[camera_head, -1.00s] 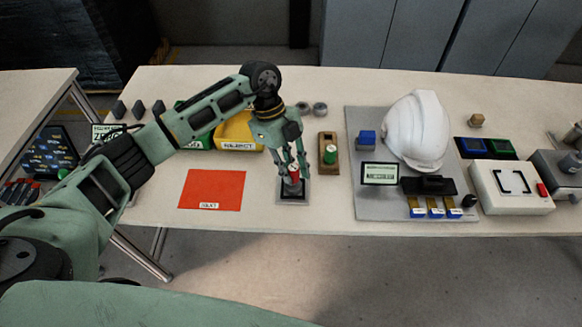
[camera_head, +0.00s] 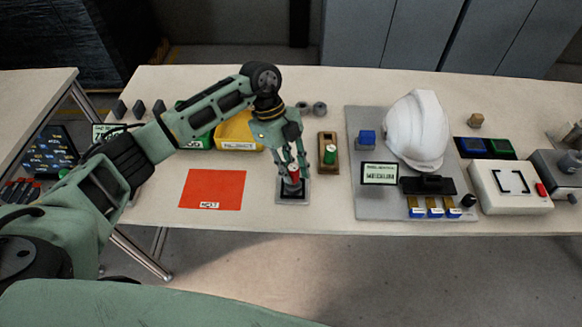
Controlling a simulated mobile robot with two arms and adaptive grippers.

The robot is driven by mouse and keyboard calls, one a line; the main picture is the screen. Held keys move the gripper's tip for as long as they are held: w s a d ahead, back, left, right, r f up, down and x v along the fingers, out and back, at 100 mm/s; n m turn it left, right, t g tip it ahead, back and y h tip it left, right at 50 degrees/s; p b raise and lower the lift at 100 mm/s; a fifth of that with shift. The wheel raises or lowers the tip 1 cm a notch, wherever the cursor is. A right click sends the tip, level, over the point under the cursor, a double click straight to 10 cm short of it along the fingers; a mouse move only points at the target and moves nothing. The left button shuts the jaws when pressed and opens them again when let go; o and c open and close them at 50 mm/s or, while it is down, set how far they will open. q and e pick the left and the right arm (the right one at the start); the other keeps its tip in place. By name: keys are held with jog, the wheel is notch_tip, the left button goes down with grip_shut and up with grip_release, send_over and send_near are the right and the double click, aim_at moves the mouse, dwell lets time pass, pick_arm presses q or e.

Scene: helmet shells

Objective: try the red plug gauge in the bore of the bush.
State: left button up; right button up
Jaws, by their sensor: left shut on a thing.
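My left gripper (camera_head: 292,172) points down and is shut on the red plug gauge (camera_head: 293,171), whose red part shows between the fingers. The gauge is over a grey bush (camera_head: 292,184) in a small dark-centred fixture (camera_head: 284,199). The fingers hide much of the gauge and the bush, so I cannot tell how far the gauge sits in the bore. A green plug gauge (camera_head: 330,154) stands in a wooden holder (camera_head: 327,167) just to the right. My right gripper is not in view.
A red mat (camera_head: 212,189) lies left of the fixture. Green (camera_head: 196,140) and yellow (camera_head: 238,132) bins stand behind. Two grey rings (camera_head: 319,108) lie at the back. A grey board with a white helmet (camera_head: 416,130) is to the right. The table's front edge is close.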

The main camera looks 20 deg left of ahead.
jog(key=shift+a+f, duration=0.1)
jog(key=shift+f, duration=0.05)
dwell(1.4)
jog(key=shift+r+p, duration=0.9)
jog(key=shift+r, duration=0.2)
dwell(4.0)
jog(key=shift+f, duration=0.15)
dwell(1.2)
